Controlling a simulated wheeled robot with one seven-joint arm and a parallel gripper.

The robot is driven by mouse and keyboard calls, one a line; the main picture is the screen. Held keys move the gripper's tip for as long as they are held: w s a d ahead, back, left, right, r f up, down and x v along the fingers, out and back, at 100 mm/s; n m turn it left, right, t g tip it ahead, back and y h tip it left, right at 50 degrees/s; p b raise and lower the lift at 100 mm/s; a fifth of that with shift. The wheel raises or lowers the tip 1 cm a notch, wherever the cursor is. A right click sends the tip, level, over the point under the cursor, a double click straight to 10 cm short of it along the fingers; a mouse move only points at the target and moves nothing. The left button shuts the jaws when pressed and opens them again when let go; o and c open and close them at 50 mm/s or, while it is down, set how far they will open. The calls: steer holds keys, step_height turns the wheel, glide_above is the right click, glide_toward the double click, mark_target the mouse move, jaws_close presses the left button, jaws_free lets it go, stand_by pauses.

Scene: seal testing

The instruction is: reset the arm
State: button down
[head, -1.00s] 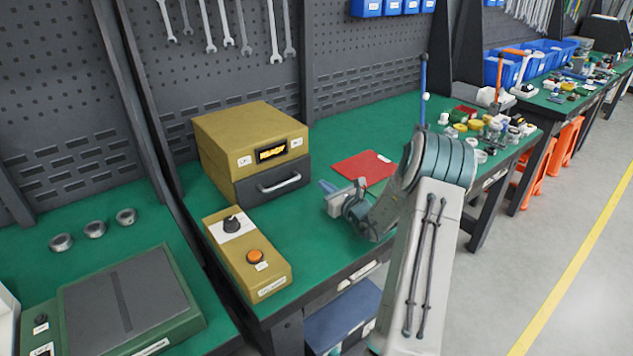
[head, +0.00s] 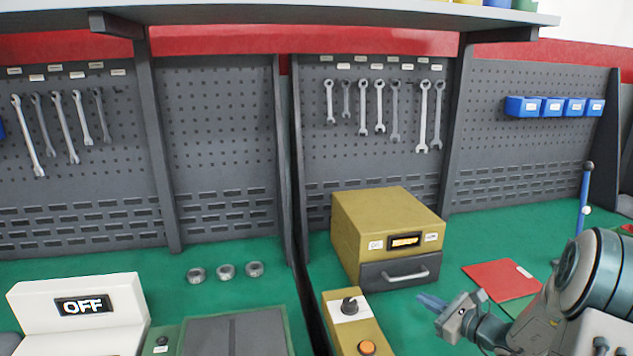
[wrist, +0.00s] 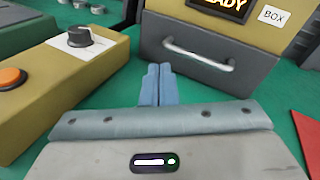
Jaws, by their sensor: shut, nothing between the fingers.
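My gripper (head: 430,302) is at the lower right of the head view, over the green bench in front of the yellow box's grey drawer. In the wrist view my gripper (wrist: 160,84) points toward the drawer with its two blue fingers together and nothing between them. The yellow box (head: 385,228) has a lit display and a grey drawer (head: 398,272) with a silver handle; the drawer looks closed. The drawer handle also shows in the wrist view (wrist: 198,55), beyond the fingertips and apart from them.
A yellow control box (head: 352,325) with a black knob and an orange button stands left of my gripper. A red sheet (head: 497,275) lies to the right. Three metal rings (head: 226,271) and a white unit (head: 80,312) reading OFF are farther left. Wrenches hang on the pegboard.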

steer(key=s+a+r+n+g+p, duration=0.1)
steer(key=s+a+r+n+g, duration=0.2)
steer(key=s+a+n+g, duration=0.35)
steer(key=s+a+r+n+g+p, duration=0.1)
steer(key=s+a+r+n+g, duration=0.25)
steer(key=s+a+n, duration=0.5)
steer(key=s+d+r+n+h+p, duration=0.1)
steer(key=s+r+n+h, duration=0.1)
steer(key=s+n+h, duration=0.2)
steer(key=s+d+r+n+h+p, duration=0.1)
steer(key=s+r+n+h+p, duration=0.1)
steer(key=s+n+h, duration=0.3)
steer(key=s+r+n, duration=0.1)
steer(key=s+n, duration=0.1)
steer(key=s, duration=0.1)
steer(key=shift+s+r+g, duration=0.15)
steer(key=shift+s+g, duration=0.1)
steer(key=shift+g, duration=0.15)
